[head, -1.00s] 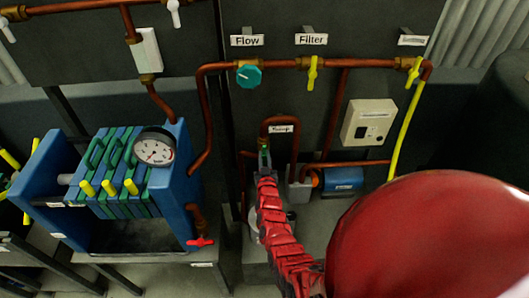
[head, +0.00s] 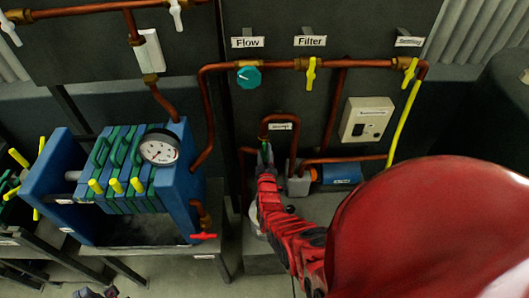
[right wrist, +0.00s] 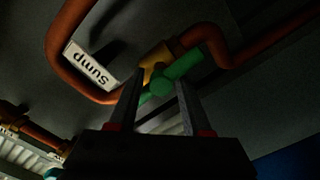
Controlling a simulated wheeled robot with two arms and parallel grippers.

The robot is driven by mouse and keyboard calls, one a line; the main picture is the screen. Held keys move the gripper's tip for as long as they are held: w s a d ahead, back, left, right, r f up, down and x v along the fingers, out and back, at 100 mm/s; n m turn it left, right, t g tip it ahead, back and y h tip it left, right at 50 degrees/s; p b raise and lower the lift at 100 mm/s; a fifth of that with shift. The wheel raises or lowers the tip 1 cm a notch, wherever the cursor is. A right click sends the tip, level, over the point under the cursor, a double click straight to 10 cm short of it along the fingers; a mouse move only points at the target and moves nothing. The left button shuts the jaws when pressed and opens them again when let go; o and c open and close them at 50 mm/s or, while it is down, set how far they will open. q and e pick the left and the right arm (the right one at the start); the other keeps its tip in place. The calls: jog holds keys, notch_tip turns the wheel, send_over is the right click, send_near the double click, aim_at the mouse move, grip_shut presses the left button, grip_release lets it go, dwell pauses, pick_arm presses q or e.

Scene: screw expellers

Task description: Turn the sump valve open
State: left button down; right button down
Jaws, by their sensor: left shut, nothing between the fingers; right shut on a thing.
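The sump valve has a green handle (right wrist: 178,75) on a brass body (right wrist: 155,60), set in a copper pipe. In the right wrist view the handle lies slanted, roughly along the pipe. My right gripper (right wrist: 160,96) is shut on this handle, with a finger on either side. In the head view the green handle (head: 265,152) shows small at the end of my red right arm, which hides the gripper there. My left gripper (head: 95,292) just shows at the bottom edge, away from the valve.
A blue filter press (head: 184,165) with a gauge (head: 160,148) stands at left. A teal Flow knob (head: 249,77) and a yellow Filter valve (head: 311,74) are above. A blue pump (head: 341,173) and a switch box (head: 367,119) are right of the sump valve.

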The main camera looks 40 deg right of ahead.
dwell(0.5)
jog(key=shift+c, duration=2.2)
grip_release()
jog(key=shift+s+a+p, duration=0.3)
jog(key=shift+s+p, duration=0.05)
jog(key=shift+s, duration=0.15)
jog(key=b+v, duration=0.2)
jog(key=v, duration=1.4)
jog(key=shift+a+f, duration=0.1)
